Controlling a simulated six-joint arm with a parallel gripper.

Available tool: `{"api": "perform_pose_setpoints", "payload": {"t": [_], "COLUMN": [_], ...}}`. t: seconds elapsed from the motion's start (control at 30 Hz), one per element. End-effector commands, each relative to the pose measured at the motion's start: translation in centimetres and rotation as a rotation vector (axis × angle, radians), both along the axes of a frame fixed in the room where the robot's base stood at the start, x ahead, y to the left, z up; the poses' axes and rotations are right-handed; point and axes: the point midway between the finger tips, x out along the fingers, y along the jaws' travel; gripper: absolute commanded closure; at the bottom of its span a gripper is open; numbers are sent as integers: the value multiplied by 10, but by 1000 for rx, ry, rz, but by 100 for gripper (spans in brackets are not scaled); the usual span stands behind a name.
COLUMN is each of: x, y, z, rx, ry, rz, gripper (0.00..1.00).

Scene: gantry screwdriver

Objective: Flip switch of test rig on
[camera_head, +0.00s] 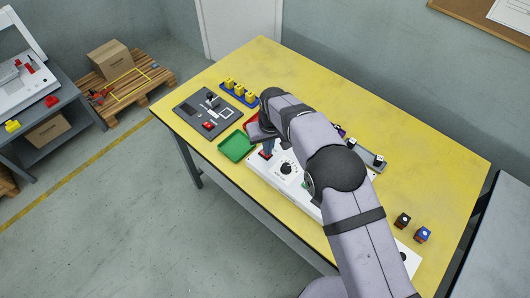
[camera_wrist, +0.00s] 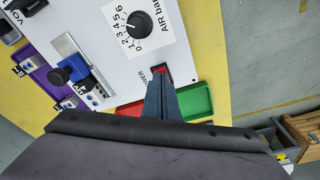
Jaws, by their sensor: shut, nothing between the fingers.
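The test rig is a white panel (camera_head: 258,167) on the yellow table, and it fills the upper part of the wrist view (camera_wrist: 165,40). It carries a black dial (camera_head: 287,168) marked "AIR bar", which also shows in the wrist view (camera_wrist: 138,25). The red switch (camera_wrist: 163,71), beside the partly covered word "POWER", sits near the panel's edge. My gripper (camera_wrist: 158,84) is shut and empty, with its fingertips right at the switch. In the head view my gripper (camera_head: 267,150) is partly hidden by my arm. The fingertips partly cover the switch, so I cannot tell its position or whether they touch.
A green tray (camera_head: 235,146) and a red tray (camera_wrist: 128,109) lie close by the rig. A dark grey panel (camera_head: 190,107) and a blue rack with yellow pieces (camera_head: 238,91) stand farther left. A purple fixture (camera_wrist: 38,70) borders the rig. The table's back right is clear.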

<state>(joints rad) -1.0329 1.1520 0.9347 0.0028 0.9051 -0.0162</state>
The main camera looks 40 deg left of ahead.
Motion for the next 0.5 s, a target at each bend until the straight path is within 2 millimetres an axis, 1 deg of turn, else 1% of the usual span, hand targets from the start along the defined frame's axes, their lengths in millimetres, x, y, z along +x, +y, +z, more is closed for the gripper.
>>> {"api": "perform_pose_setpoints", "payload": {"t": [0.5], "x": [0], "y": [0], "z": [-8], "rx": [0], "ry": [0], "rz": [0], "gripper": [100]}}
